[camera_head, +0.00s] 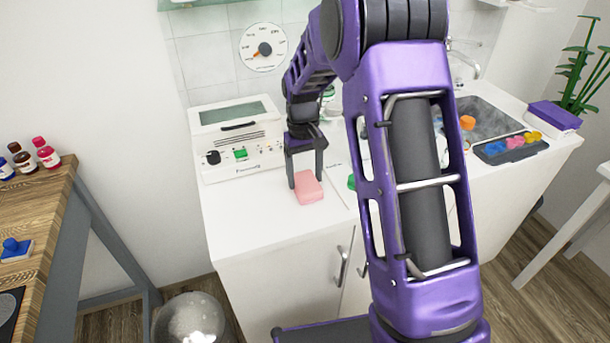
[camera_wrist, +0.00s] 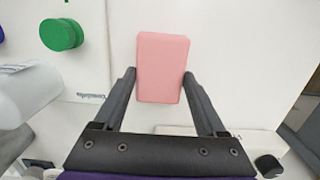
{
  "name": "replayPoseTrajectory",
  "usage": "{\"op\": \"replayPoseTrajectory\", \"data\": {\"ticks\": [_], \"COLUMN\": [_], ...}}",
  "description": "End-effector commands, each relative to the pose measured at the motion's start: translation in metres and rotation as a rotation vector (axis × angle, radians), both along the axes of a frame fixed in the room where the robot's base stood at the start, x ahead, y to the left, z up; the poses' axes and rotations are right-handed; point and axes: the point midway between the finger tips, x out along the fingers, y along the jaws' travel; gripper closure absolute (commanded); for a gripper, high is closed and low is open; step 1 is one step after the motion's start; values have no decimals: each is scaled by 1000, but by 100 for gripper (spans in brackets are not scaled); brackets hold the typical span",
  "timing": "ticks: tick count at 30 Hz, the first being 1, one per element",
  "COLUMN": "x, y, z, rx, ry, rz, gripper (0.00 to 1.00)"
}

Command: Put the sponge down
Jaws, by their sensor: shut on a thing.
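The sponge (camera_head: 309,190) is a pink rectangular block over the white counter (camera_head: 250,222), near its front edge. My gripper (camera_head: 306,181) is shut on the sponge and reaches down from above. In the wrist view the sponge (camera_wrist: 162,62) sits between the two dark fingertips (camera_wrist: 159,76), one at each long side, and sticks out beyond them. The sponge looks level and at or very close to the counter top; I cannot tell whether it touches it.
A white appliance (camera_head: 228,148) with a green button stands behind on the counter. A green round thing (camera_wrist: 61,34) and a whitish rounded thing (camera_wrist: 28,95) lie to the left in the wrist view. The counter left of the sponge is clear. A sink (camera_head: 488,118) is at right.

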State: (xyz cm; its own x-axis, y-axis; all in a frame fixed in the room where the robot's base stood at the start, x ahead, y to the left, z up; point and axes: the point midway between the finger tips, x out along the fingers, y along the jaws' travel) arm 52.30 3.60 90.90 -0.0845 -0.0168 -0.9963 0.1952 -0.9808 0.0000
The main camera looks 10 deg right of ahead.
Motion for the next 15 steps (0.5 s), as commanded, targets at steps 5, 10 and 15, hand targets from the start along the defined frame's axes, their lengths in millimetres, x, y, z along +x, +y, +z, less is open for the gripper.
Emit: {"op": "replayPoseTrajectory", "data": {"ticks": [5,10,15], "x": [0,0,0], "y": [0,0,0], "z": [-2,-3,-3], "rx": [0,0,0], "ry": [0,0,0], "rz": [0,0,0], "gripper": [78,9,0]}}
